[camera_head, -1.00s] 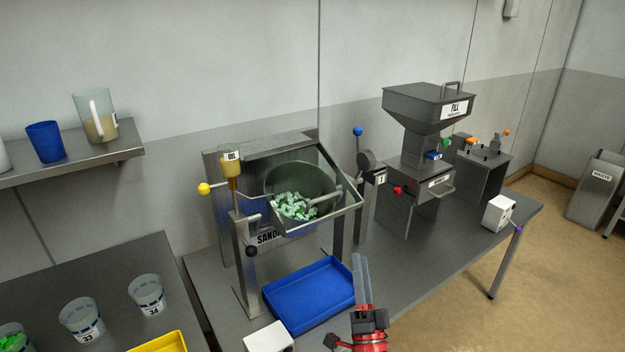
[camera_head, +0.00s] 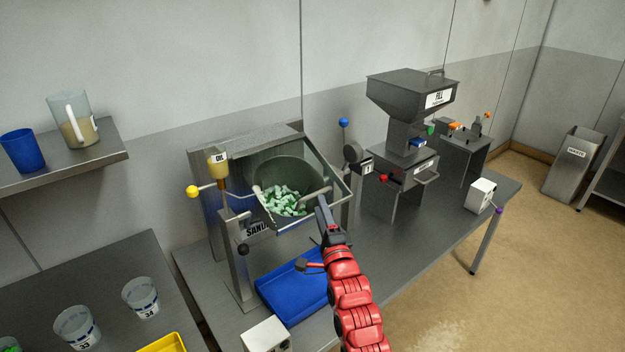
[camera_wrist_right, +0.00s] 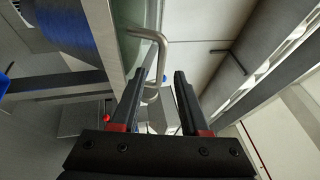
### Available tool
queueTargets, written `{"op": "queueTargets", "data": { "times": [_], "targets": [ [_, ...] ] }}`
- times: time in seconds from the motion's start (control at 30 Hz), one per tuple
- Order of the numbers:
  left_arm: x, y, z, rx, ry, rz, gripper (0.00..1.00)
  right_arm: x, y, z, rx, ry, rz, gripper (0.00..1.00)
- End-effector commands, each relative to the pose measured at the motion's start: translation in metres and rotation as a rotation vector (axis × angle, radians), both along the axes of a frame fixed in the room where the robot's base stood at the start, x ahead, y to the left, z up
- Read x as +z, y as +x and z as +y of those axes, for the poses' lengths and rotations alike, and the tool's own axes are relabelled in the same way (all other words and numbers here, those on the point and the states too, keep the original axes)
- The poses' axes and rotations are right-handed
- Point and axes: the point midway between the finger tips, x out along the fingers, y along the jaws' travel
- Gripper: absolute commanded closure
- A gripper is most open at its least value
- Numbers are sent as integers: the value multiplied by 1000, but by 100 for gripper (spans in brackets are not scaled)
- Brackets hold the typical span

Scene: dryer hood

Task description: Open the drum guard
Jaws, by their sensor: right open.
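The drum guard (camera_head: 333,170) is a clear panel in a metal frame, tilted across the front of the drum (camera_head: 270,172). Green pieces (camera_head: 284,203) lie in the drum. A bent grey bar handle (camera_head: 313,192) shows at the guard's front. In the right wrist view the handle (camera_wrist_right: 162,48) stands beside the guard's edge, and its lower end shows between the fingers. My right gripper (camera_head: 321,203) is open at the guard's lower front; its fingers (camera_wrist_right: 162,76) straddle the handle in the picture, but contact cannot be told. My left gripper is not in view.
A blue tray (camera_head: 290,292) lies under the drum, below my right arm. A yellow-knobbed lever (camera_head: 193,191) and an oil cup (camera_head: 217,166) stand left of the drum. A blue-knobbed lever (camera_head: 343,123) and the fill machine (camera_head: 405,145) stand to the right.

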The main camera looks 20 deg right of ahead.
Motion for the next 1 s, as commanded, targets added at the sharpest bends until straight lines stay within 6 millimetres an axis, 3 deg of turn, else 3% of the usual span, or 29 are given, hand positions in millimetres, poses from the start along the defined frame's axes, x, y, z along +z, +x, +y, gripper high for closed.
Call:
{"op": "queueTargets", "data": {
  "times": [0.07,0.4,0.6,0.93,1.0],
  "targets": [
    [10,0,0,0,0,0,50,10,16,0,1,-2,-3,55],
    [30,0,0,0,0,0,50,17,67,-3,1,-1,0,55],
    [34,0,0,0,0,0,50,18,80,-4,1,0,0,55],
    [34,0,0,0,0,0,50,18,83,-4,0,0,-1,55],
    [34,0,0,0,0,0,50,18,83,-4,0,0,-1,64]
  ]
}}
